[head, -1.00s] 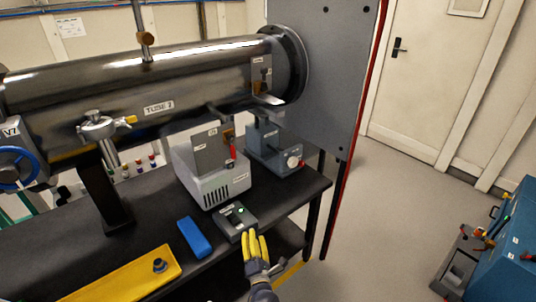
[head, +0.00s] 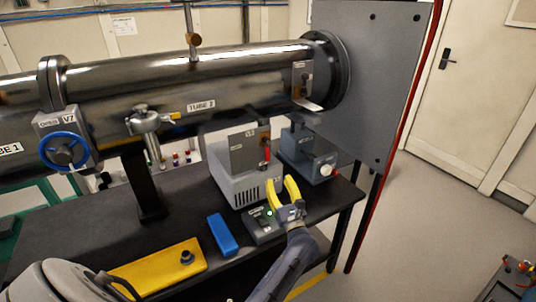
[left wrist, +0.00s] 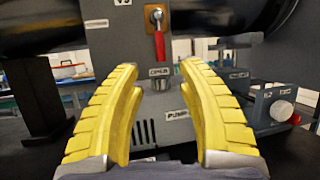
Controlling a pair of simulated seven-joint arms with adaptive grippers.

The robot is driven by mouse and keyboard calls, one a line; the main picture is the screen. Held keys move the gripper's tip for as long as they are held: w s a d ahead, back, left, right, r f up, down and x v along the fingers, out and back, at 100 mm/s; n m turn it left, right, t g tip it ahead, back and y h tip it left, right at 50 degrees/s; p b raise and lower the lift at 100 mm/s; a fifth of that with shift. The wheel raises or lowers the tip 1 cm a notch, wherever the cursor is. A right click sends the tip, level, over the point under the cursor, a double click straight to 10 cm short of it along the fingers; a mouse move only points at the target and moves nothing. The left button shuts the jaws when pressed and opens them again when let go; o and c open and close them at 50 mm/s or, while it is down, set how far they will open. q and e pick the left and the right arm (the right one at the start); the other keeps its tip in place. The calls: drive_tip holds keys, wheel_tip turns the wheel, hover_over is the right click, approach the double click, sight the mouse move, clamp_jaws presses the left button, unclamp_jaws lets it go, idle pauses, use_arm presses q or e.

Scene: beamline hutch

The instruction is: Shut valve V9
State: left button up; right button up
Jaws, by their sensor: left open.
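A grey panel (head: 249,150) stands on the pump box, with a valve whose red lever (head: 267,154) hangs straight down. My left gripper (head: 283,189), with yellow fingers, is open and empty in front of the pump box. Its fingertips point toward the panel, below the lever and apart from it. My right gripper is out of view.
The white pump box (head: 243,187) stands on the black bench. A small switch box (head: 262,226) lies close under my left gripper. A blue block (head: 223,234) and yellow plate (head: 165,266) lie left. Tube 2 (head: 240,71) runs above. A blue wheel valve V7 (head: 64,151) is far left.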

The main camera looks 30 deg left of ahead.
sight(269, 155)
use_arm(q)
drive_tip(key=x, duration=1.3)
drive_tip(key=shift+w+a, duration=0.15)
clamp_jaws()
